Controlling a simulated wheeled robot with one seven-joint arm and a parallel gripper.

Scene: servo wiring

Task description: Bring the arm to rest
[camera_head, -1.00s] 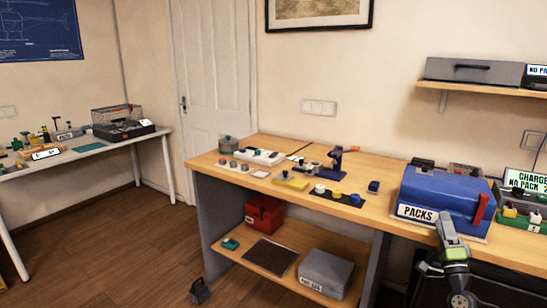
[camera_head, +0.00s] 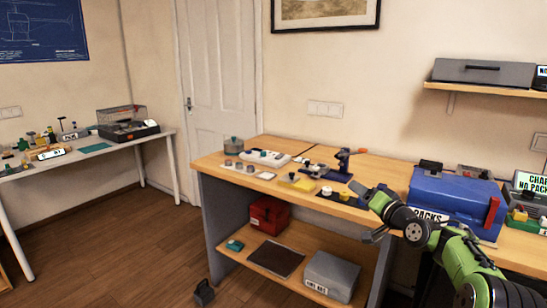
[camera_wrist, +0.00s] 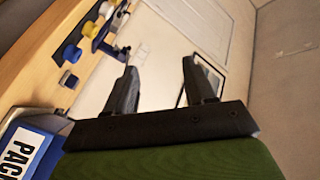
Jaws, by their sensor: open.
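My arm (camera_head: 450,250), green and dark grey, reaches in from the lower right in the head view. My gripper (camera_head: 364,212) is in front of the workbench's (camera_head: 400,170) front edge, left of the blue PACKS box (camera_head: 455,200). It points left. In the wrist view my gripper (camera_wrist: 158,66) has its two dark fingers spread wide, with nothing between them. The blue PACKS box (camera_wrist: 22,155) shows at the lower left there, apart from the fingers.
Small parts, a yellow block (camera_head: 297,182) and a blue stand (camera_head: 342,165) are on the bench. A red toolbox (camera_head: 269,213) and a grey case (camera_head: 330,276) sit on its lower shelf. A white table (camera_head: 150,142) stands at the left. Open floor lies between.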

